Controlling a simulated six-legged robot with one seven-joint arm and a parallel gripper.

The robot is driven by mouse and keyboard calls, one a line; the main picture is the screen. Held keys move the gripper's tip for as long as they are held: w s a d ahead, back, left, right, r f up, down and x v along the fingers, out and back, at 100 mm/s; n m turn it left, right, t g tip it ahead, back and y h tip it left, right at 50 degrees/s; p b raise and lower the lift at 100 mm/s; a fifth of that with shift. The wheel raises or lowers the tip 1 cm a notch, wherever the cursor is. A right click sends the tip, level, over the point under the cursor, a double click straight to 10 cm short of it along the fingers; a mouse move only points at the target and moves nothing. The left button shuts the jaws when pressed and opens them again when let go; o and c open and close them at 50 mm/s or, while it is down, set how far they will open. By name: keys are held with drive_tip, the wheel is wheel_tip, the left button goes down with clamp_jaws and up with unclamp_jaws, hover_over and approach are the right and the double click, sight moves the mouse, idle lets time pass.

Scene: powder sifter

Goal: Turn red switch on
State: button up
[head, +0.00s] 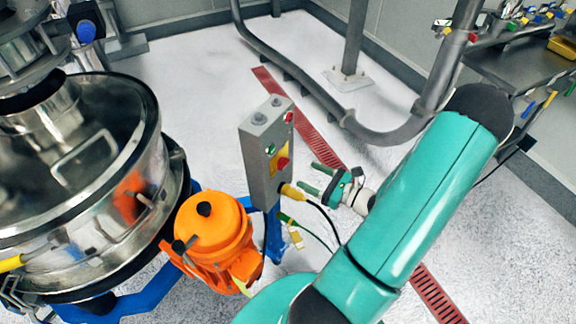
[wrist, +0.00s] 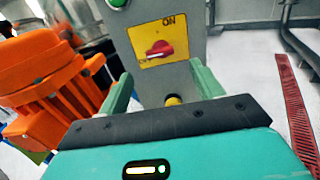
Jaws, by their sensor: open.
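The red switch (head: 283,163) is a rotary knob on a yellow plate (head: 279,154) on the front of a grey control box (head: 258,150). In the wrist view the red switch (wrist: 160,50) sits in the middle of the yellow plate, with "ON" printed at its upper right; the knob lies roughly sideways, its narrow end toward the lower left. My gripper (head: 316,178) is open and empty, to the right of the box and apart from it. In the wrist view its two green fingers (wrist: 160,88) stand either side below the switch.
A green button (head: 270,150) and a red button (head: 289,117) are on the box. A yellow cable plug (head: 292,193) sticks out below the switch. An orange motor (head: 213,232) and steel sifter (head: 75,165) stand left. Grey pipes (head: 375,130) run behind. Floor is open around the red grate (head: 318,140).

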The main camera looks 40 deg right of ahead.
sight(286, 165)
drive_tip(key=x, duration=0.8)
drive_tip(key=shift+a, duration=0.1)
drive_tip(key=c, duration=1)
